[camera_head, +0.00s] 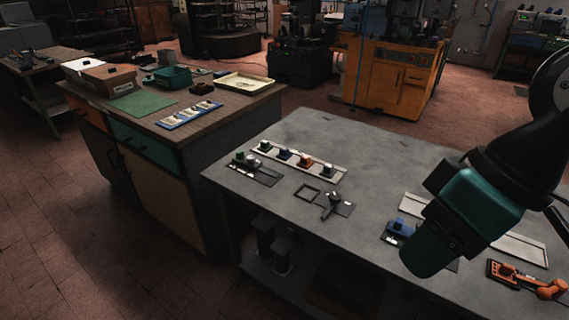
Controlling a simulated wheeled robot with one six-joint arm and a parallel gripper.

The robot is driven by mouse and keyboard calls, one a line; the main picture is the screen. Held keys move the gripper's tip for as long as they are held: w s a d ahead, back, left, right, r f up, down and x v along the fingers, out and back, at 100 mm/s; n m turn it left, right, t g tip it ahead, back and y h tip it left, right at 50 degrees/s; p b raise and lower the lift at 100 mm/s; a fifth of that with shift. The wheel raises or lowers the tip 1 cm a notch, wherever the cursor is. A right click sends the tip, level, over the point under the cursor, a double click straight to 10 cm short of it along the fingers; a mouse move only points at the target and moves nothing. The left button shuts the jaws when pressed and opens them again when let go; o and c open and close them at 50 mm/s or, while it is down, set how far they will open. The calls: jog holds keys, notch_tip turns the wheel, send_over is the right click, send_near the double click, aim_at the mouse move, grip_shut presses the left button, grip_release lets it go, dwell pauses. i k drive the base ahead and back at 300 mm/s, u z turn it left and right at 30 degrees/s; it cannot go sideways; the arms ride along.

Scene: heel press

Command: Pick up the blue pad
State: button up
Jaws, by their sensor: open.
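A small blue pad (284,154) stands on a pale strip (325,173) on the grey table, in a row between a green pad (265,146) and an orange pad (305,161). A dark pad with a light top (327,168) ends the row at the right. My teal gripper (428,250) hangs over the right part of the table, well to the right of the row and apart from it. It is open; its fingertips are hard to make out. A larger blue object (400,228) lies just left of it, partly hidden behind it.
The table between row and gripper is mostly clear. A wooden workbench (235,103) stands behind left.

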aim_at(283, 155)
jog(key=z, duration=1.45)
jog(key=k, duration=0.1)
jog(key=u, duration=2.8)
jog(key=i, duration=0.85)
jog(key=u, duration=0.6)
jog(key=i, duration=0.85)
jog(key=z, duration=0.55)
jog(key=i, duration=0.65)
jog(key=z, duration=1.1)
jog(key=i, duration=0.5)
jog(key=z, duration=0.55)
